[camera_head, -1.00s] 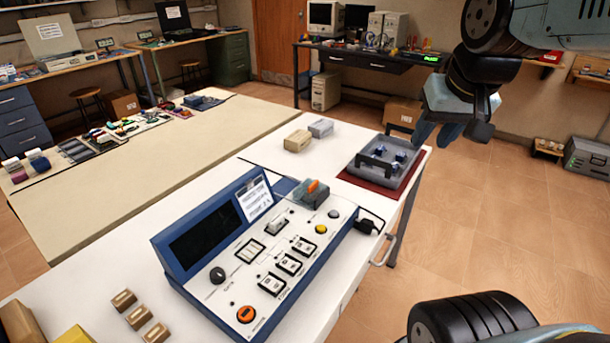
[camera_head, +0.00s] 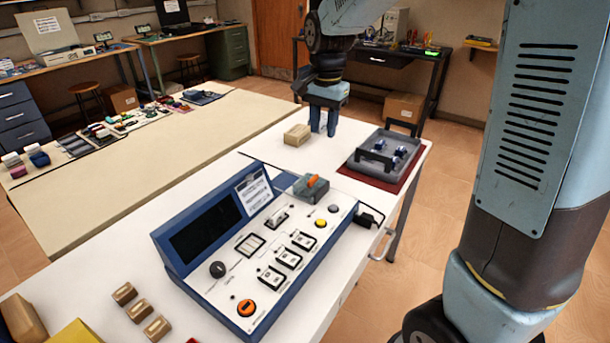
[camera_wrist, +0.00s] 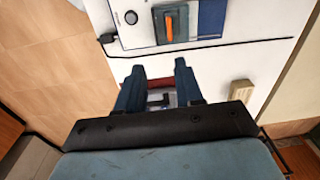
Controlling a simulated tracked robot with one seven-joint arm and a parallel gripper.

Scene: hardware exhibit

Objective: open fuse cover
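A blue-framed control panel (camera_head: 268,245) lies on the white table. At its far right corner sits a grey box with an orange lever (camera_head: 312,187), which may be the fuse cover; it looks closed. The same box shows at the top of the wrist view (camera_wrist: 176,22). My gripper (camera_head: 323,131) points down over the far part of the table, beyond the box and apart from it. In the wrist view its two fingers (camera_wrist: 160,82) are spread with nothing held between them.
A grey tray (camera_head: 358,168) with small blue parts stands on a red mat right of my gripper. A beige block (camera_head: 297,134) lies left of it. A black plug and cable (camera_head: 368,218) sit at the panel's right edge. Small tan blocks (camera_head: 135,311) lie at front left.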

